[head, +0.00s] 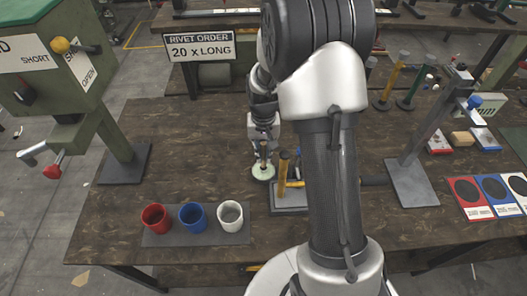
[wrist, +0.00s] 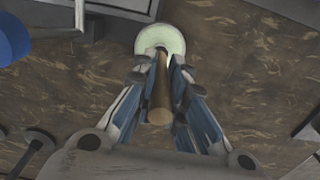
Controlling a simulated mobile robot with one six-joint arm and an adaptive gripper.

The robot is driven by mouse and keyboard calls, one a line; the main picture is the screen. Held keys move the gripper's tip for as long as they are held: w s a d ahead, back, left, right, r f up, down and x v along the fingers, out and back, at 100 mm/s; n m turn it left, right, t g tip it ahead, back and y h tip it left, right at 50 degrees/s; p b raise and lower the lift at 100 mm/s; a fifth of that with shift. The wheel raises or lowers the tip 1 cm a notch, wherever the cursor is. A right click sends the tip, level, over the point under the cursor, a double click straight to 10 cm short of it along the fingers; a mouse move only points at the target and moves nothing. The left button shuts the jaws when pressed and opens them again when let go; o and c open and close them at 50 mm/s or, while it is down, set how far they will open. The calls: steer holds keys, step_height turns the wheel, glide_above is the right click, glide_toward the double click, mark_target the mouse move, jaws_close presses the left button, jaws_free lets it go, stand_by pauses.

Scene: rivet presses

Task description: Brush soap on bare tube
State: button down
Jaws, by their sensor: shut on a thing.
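My gripper (head: 263,147) is at the middle of the table and points down in the head view. In the wrist view its two fingers (wrist: 163,72) are closed around a brown wooden handle (wrist: 160,95), which looks like the brush. The brush's lower end is hidden. A pale round soap dish (head: 263,173) is on the table right under my gripper; it also shows beyond the fingertips in the wrist view (wrist: 173,28). I cannot tell whether the brush touches the dish. I cannot tell for certain which part is the bare tube.
A yellow post (head: 283,172) on a grey plate (head: 288,205) stands just right of the dish. Red (head: 155,219), blue (head: 193,217) and white (head: 230,215) cups stand on a mat at front left. A green press (head: 75,75) is left, a grey press (head: 410,183) right. Table left of the dish is clear.

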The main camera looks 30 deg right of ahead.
mark_target(263, 143)
stand_by(0.3)
steer(key=shift+r+p, duration=2.75)
steer(key=shift+r, duration=0.75)
